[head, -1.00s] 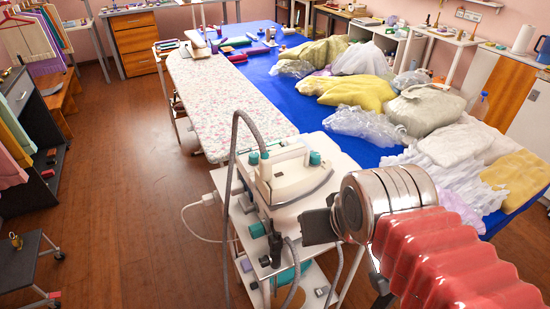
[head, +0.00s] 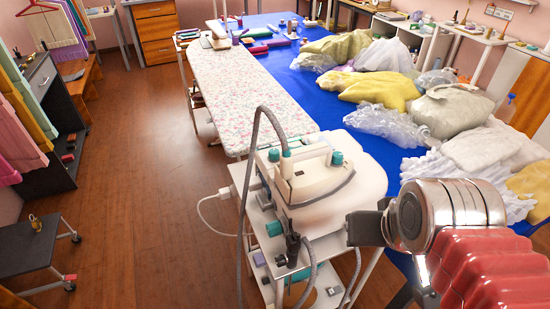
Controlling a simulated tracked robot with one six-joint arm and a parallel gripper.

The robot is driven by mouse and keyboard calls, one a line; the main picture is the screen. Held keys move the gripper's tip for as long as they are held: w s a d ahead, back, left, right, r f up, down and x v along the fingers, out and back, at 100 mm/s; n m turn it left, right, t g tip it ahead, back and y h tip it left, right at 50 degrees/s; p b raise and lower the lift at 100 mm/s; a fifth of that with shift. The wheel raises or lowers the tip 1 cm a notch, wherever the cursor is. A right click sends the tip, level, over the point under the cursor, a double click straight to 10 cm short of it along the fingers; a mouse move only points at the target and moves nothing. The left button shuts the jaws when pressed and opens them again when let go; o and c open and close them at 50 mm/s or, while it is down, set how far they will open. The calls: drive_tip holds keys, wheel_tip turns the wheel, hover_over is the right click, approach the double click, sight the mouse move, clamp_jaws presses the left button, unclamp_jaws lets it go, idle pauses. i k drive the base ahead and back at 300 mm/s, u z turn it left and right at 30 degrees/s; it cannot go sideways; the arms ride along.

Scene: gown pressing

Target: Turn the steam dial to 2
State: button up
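A white steam station with an iron (head: 308,172) on top stands on a white cart beside the ironing board. Teal knobs show on it: one on the front left side (head: 274,228), one at the iron's right end (head: 337,158), one at its left (head: 273,155). I cannot tell which is the steam dial, and no numbers are legible. My gripper (head: 364,229) is dark and sits at the station's right front corner, in front of it in the picture, right of the front knob and apart from it. Its fingers are too unclear to tell open from shut.
A grey hose (head: 246,170) arches up from the station, and a white cable hangs at its left. The floral ironing board (head: 238,95) runs behind. The blue table (head: 377,157) at right holds clothes and plastic bags. A low dark stool (head: 36,243) stands at left; wooden floor between is clear.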

sight(274, 153)
drive_tip(key=k, duration=1.7)
drive_tip(key=u, duration=0.3)
drive_tip(key=i, duration=1.7)
